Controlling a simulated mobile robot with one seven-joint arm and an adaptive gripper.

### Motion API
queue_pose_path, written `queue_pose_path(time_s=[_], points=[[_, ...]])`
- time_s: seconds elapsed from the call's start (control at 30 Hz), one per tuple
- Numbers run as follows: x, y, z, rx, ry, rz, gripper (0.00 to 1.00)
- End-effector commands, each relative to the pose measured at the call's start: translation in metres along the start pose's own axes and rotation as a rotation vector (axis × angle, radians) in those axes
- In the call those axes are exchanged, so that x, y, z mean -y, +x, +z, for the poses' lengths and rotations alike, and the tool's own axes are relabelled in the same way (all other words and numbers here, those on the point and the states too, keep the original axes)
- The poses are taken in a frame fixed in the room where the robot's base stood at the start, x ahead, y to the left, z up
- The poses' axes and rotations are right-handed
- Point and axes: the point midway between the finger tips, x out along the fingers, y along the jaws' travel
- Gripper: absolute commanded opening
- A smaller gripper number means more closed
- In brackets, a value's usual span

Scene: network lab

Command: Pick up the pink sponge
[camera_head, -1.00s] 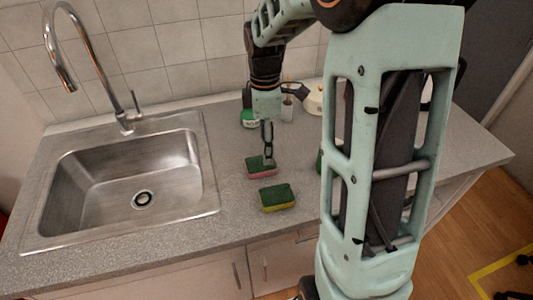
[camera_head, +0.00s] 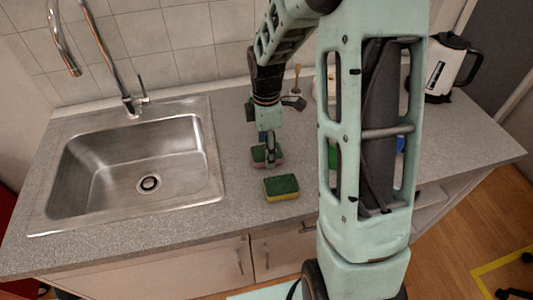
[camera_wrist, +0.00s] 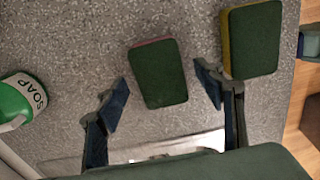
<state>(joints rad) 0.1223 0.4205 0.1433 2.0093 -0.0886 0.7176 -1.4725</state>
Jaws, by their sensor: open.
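The pink sponge, with a dark green top, lies on the grey counter. In the head view the pink sponge (camera_head: 258,158) is partly hidden behind my gripper (camera_head: 270,157). In the wrist view the pink sponge (camera_wrist: 158,73) shows its green top and a thin pink edge. My gripper (camera_wrist: 162,87) is open and empty, with one finger on each side of the sponge's near part. The right finger looks close to the sponge; the left has a wider gap. I cannot tell how high the fingertips are above the counter.
A yellow sponge with a green top (camera_head: 281,188) lies nearby, close to the right finger in the wrist view (camera_wrist: 252,40). A green soap bottle (camera_wrist: 14,102) stands at the wrist view's left. A sink (camera_head: 135,165) is left; a white kettle (camera_head: 447,68) is back right.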

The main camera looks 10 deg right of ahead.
Motion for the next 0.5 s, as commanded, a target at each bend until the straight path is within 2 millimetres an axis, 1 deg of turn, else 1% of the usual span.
queue_pose_path(time_s=[0.03,0.13,0.4,0.5], points=[[0.001,0.007,0.0,0.0,0.0,-0.004,0.62],[0.001,0.015,0.0,0.0,0.0,-0.001,0.62],[0.0,0.018,0.0,0.0,0.0,0.0,0.62],[0.0,0.018,0.0,0.0,0.0,0.0,0.51]])
